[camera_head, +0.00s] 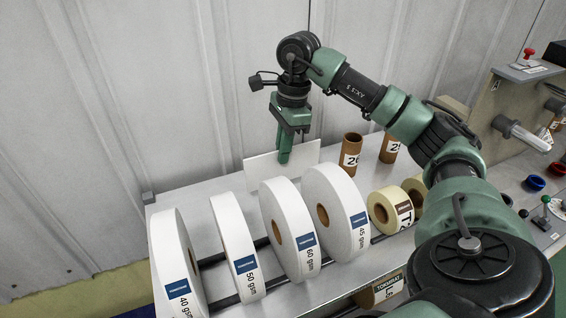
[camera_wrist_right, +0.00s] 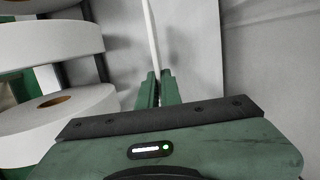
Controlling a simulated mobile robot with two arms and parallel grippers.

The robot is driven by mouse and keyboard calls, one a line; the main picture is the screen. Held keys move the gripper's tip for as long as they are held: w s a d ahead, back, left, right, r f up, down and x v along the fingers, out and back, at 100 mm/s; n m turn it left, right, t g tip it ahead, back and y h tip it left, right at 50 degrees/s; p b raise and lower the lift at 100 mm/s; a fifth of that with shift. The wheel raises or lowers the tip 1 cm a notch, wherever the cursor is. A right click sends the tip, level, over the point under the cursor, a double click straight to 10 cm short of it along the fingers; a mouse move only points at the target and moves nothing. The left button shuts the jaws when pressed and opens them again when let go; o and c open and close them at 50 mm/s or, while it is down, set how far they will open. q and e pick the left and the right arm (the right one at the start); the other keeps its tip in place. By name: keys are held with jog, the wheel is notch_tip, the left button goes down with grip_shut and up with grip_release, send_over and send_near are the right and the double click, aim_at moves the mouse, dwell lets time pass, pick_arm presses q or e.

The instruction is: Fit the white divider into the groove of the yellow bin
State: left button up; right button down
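The white divider (camera_head: 304,153) is a thin flat white panel behind the row of paper rolls in the head view. My right gripper (camera_head: 284,158) comes down onto it from above, and its fingers hide part of it. In the right wrist view the divider (camera_wrist_right: 153,35) appears edge-on, as a thin white strip between the two green fingers (camera_wrist_right: 157,88), which are shut on it. Its lower edge is partly hidden behind the rolls, so I cannot tell whether it touches the shelf. I do not see a yellow bin. My left gripper is not in view.
Large white rolls (camera_head: 335,190) stand upright in a row on the grey shelf (camera_head: 180,200), just in front of the divider. Brown tubes (camera_head: 351,150) and smaller yellowish rolls (camera_head: 385,212) are to the right. A corrugated wall (camera_head: 130,90) rises behind.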

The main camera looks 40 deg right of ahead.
aim_at(283, 166)
notch_tip(283, 166, down, 3)
jog(key=shift+s+p, duration=0.1)
jog(key=shift+p, duration=0.3)
jog(key=shift+f, duration=0.55)
jog(key=shift+f, duration=0.1)
jog(key=c, duration=2)
grip_release()
jog(key=o, duration=0.4)
